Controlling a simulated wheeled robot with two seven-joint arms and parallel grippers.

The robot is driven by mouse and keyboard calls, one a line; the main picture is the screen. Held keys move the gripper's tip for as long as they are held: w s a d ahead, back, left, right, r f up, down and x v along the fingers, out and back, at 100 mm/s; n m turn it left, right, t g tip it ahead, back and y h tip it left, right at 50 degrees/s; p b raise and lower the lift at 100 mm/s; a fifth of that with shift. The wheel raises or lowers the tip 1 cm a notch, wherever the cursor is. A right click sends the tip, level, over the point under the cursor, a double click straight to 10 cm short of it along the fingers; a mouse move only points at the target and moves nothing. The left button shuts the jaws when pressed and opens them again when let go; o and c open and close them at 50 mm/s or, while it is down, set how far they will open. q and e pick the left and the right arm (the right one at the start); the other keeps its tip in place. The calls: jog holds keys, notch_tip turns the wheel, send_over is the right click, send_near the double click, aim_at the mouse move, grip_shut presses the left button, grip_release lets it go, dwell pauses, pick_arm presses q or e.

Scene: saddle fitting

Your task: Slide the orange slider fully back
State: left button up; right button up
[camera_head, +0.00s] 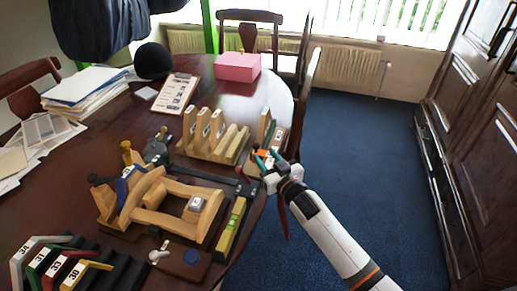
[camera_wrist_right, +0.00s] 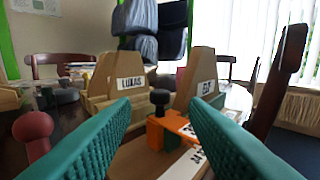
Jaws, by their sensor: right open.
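The orange slider (camera_wrist_right: 157,136), with a black knob (camera_wrist_right: 159,97) on top, sits ahead of my right gripper on a wooden base (camera_wrist_right: 140,158) in the right wrist view. In the head view, the right gripper (camera_head: 263,161) is at the table's right edge and partly hides the small orange part (camera_head: 263,153). My left gripper is out of view.
Upright wooden pieces labelled LUKAS (camera_wrist_right: 131,83) and ELI (camera_wrist_right: 207,87) stand just beyond. A wooden saddle frame (camera_head: 155,215), a yellow-green level (camera_head: 231,228), a clipboard (camera_head: 175,93) and a pink box (camera_head: 237,67) are on the table. Open blue floor (camera_head: 350,160) lies right.

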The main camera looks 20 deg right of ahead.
aim_at(258, 147)
jog(key=w, duration=0.2)
jog(key=w+a, duration=0.1)
jog(key=w, duration=0.2)
jog(key=shift+w, duration=0.15)
grip_shut()
jog(key=s+a+p, duration=0.2)
jog(key=s, duration=0.2)
jog(key=shift+s+a+p, duration=0.2)
jog(key=shift+a+p, duration=0.2)
jog(key=shift+f, duration=0.2)
